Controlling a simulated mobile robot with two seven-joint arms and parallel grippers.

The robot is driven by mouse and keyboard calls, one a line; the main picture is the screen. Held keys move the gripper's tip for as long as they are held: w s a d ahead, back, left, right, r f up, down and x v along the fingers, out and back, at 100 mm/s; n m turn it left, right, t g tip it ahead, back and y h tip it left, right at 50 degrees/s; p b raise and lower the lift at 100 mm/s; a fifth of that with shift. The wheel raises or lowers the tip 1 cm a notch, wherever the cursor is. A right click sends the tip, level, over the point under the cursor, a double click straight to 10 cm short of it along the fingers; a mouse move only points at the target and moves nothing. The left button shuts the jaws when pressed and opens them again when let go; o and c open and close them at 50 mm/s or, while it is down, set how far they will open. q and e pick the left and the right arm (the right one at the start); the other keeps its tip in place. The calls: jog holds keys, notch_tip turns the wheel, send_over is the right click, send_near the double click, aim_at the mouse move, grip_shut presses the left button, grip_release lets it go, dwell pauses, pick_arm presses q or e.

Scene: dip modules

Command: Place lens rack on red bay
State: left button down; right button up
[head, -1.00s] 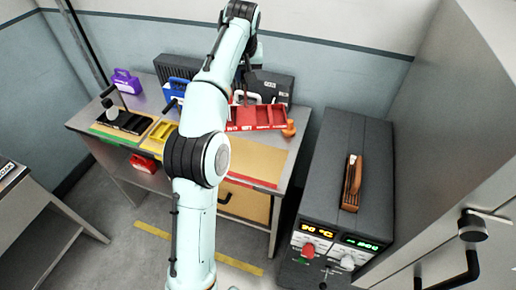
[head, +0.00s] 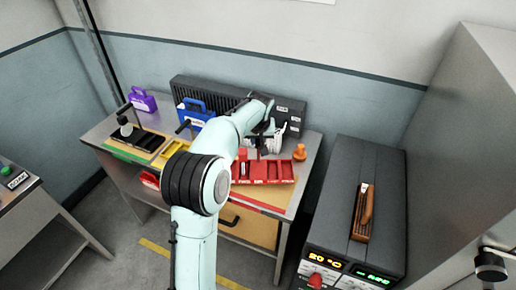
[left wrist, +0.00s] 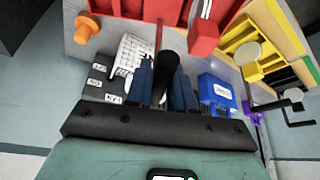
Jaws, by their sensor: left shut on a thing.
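The red rack with several compartments (head: 265,172), which I take to be the lens rack, lies over the red-striped bay (head: 262,205) on the bench. In the left wrist view the red rack (left wrist: 208,38) fills the top middle. My left gripper (head: 262,135) is behind the rack. Its fingers in the left wrist view (left wrist: 163,75) are shut on the dark handle grip (left wrist: 171,64), beside a thin red rod leading to the rack. Whether the rack touches the bench is unclear. My right gripper is not in view.
An orange knob (head: 300,152) stands close to the rack's right end. A white slotted item (left wrist: 128,55) and a blue box (head: 195,112) are behind it. A yellow rack (head: 170,153) and a black rack (head: 142,139) are on the left. A grey power unit (head: 350,220) stands at right.

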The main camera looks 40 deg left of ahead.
pick_arm(q)
jog(key=shift+f, duration=2.1)
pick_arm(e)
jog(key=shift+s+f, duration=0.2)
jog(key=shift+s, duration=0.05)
pick_arm(q)
jog(key=shift+f, duration=0.1)
jog(key=c, duration=1)
grip_release()
jog(key=b+v, duration=0.1)
jog(key=v, duration=1.1)
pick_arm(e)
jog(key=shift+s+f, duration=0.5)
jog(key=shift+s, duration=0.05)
